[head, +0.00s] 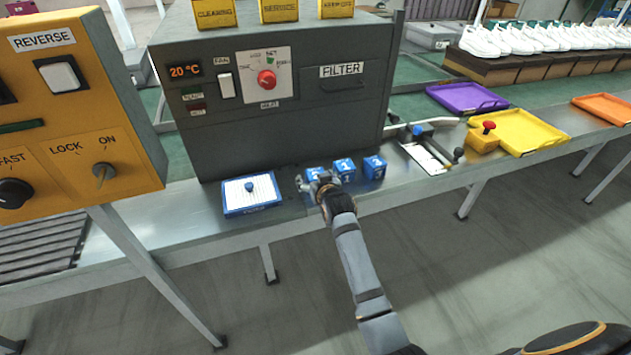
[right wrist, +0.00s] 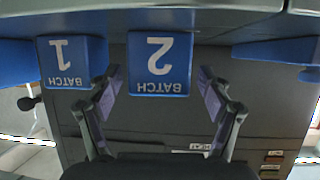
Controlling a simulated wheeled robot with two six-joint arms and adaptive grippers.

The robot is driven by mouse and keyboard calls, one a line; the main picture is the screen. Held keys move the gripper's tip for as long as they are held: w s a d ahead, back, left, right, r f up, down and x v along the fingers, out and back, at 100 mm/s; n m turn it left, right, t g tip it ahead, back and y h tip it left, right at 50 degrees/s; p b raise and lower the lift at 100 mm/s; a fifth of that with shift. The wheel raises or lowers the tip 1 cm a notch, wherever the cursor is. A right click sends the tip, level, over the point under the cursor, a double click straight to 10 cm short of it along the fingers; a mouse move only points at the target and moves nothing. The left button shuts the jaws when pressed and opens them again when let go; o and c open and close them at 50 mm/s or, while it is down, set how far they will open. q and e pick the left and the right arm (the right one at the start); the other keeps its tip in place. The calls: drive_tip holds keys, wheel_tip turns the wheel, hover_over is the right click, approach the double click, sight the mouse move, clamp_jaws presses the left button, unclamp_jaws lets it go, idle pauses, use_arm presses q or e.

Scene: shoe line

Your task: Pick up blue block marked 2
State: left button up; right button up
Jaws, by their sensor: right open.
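The blue block marked 2 (right wrist: 160,63) is in the middle of the right wrist view, upside down, with BATCH under its number. In the head view it is the leftmost of three blue blocks (head: 312,172), partly hidden by my right gripper (head: 322,184). My right gripper is open in front of it. In the right wrist view the two fingers (right wrist: 160,80) lie to either side of the block, with a gap on each side. The blue block marked 1 (right wrist: 70,62) stands beside it, also the middle block (head: 344,168) in the head view. My left gripper is not in view.
A third blue block (head: 374,167) stands to the right. A blue-and-white tray with a knob (head: 250,206) lies left of the gripper. A grey machine (head: 300,130) rises behind the blocks. A lever fixture (head: 425,150) and yellow tray (head: 530,150) are farther right.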

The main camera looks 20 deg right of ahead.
drive_tip(key=shift+w+f, duration=0.3)
drive_tip(key=shift+w, duration=0.3)
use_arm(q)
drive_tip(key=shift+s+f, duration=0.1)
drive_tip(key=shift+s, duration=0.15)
use_arm(e)
drive_tip(key=shift+d, duration=0.1)
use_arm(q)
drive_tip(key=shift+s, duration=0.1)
use_arm(e)
drive_tip(key=shift+s, duration=0.1)
drive_tip(key=c, duration=1.3)
drive_tip(key=shift+r, duration=0.1)
